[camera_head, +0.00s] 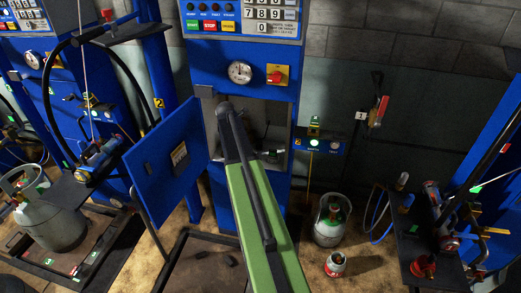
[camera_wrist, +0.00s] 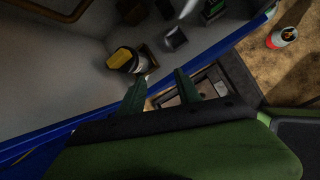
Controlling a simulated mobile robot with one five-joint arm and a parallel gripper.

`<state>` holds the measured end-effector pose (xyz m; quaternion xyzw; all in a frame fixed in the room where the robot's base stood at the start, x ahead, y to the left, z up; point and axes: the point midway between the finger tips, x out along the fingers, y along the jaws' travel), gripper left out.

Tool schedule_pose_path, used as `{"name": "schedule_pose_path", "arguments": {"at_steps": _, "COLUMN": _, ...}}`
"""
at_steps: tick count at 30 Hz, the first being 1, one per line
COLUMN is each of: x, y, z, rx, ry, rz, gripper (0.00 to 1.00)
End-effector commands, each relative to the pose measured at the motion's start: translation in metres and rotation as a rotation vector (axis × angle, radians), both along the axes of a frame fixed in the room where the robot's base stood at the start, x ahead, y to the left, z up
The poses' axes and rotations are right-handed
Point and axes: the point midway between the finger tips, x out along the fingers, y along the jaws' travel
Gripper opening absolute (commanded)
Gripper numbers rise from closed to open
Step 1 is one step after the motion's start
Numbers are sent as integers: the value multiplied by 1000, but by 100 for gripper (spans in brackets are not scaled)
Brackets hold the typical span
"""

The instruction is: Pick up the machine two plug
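In the head view my green arm reaches to the open cabinet (camera_head: 263,120) of the middle blue machine, and my fingertips are hidden there. In the wrist view my gripper (camera_wrist: 161,88) shows two dark green fingers, spread apart with nothing between them. Beyond the fingers, inside the pale cabinet, is a yellow-topped cylindrical piece (camera_wrist: 123,58) with a dark and white body. A small grey block (camera_wrist: 175,39) and dark parts (camera_wrist: 212,10) sit further along. I cannot tell which of these, if any, is the machine two plug. No contact with the gripper shows.
The blue cabinet door (camera_head: 166,160) hangs open left of my arm. A gas cylinder (camera_head: 331,222) and a small red-and-white canister (camera_head: 336,265) stand on the floor at right. A dark shelf with fittings (camera_head: 425,235) is further right. A large grey cylinder (camera_head: 50,218) stands at left.

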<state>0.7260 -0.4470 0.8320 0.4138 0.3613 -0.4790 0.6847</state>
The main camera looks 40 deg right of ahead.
Motion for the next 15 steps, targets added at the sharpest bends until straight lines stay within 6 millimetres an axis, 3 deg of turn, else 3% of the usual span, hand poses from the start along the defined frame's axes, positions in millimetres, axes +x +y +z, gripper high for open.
{"name": "schedule_pose_path", "arguments": {"at_steps": 1, "x": 1, "y": -39, "z": -4, "rx": -59, "ry": 32, "rz": 82, "gripper": 40}}
{"name": "schedule_pose_path", "arguments": {"at_steps": 3, "x": -5, "y": -75, "z": -3, "rx": -130, "ry": 78, "rz": 190, "gripper": 40}}
{"name": "schedule_pose_path", "arguments": {"at_steps": 6, "x": -11, "y": -106, "z": -1, "rx": -197, "ry": 126, "rz": 289, "gripper": 40}}
{"name": "schedule_pose_path", "arguments": {"at_steps": 9, "x": -14, "y": -117, "z": 0, "rx": -224, "ry": 148, "rz": 331, "gripper": 40}}
{"name": "schedule_pose_path", "arguments": {"at_steps": 15, "x": -12, "y": -121, "z": -9, "rx": -225, "ry": 151, "rz": 336, "gripper": 40}}
